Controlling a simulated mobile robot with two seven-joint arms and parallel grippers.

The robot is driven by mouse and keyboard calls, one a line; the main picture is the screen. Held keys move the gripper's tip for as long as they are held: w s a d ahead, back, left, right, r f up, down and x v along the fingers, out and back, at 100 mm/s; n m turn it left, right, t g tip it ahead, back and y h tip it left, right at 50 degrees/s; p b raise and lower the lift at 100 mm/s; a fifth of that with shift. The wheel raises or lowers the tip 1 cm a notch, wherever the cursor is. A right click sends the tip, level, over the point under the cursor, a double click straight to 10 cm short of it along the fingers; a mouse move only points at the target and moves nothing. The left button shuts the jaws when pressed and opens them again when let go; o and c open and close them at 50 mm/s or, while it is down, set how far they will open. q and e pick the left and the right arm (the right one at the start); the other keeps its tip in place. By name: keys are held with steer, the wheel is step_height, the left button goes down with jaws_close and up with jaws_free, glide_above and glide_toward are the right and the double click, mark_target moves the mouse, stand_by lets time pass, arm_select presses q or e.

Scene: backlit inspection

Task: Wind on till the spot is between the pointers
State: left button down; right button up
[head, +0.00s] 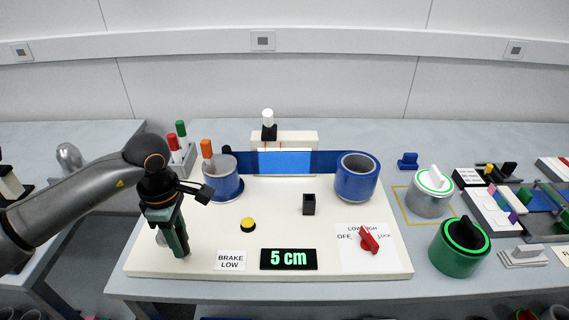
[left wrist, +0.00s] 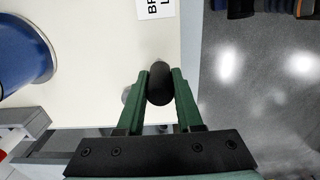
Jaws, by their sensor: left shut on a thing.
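My left gripper (head: 181,250) is low at the front left of the white board. In the left wrist view its green fingers (left wrist: 159,74) are shut on a black rounded crank knob (left wrist: 160,88). A pale disc (head: 161,239) shows partly behind the fingers. A blue strip (head: 325,162) runs at the back between a left roll (head: 226,187) and a right roll (head: 357,182). It crosses a bright backlit window (head: 285,161). Thin reddish marks, perhaps the pointers, are on the cream bar (head: 298,138) above. I cannot make out a spot. My right gripper is out of view.
A display (head: 289,259) reads "5 cm", beside a "BRAKE LOW" plate (head: 230,261). A red selector (head: 368,239), yellow button (head: 248,225) and black post (head: 308,205) stand on the board. A silver canister (head: 428,203) and green canister (head: 455,258) stand at the right.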

arm_select(q)
steer(key=shift+f, duration=0.15)
steer(key=shift+s+a, duration=0.5)
steer(key=shift+a, duration=0.15)
steer(key=shift+s+a, duration=0.35)
steer(key=shift+a, duration=0.2)
steer(key=shift+a+b, duration=0.1)
steer(key=shift+b, duration=0.2)
steer(key=shift+s+a, duration=0.25)
steer(key=shift+a, duration=0.3)
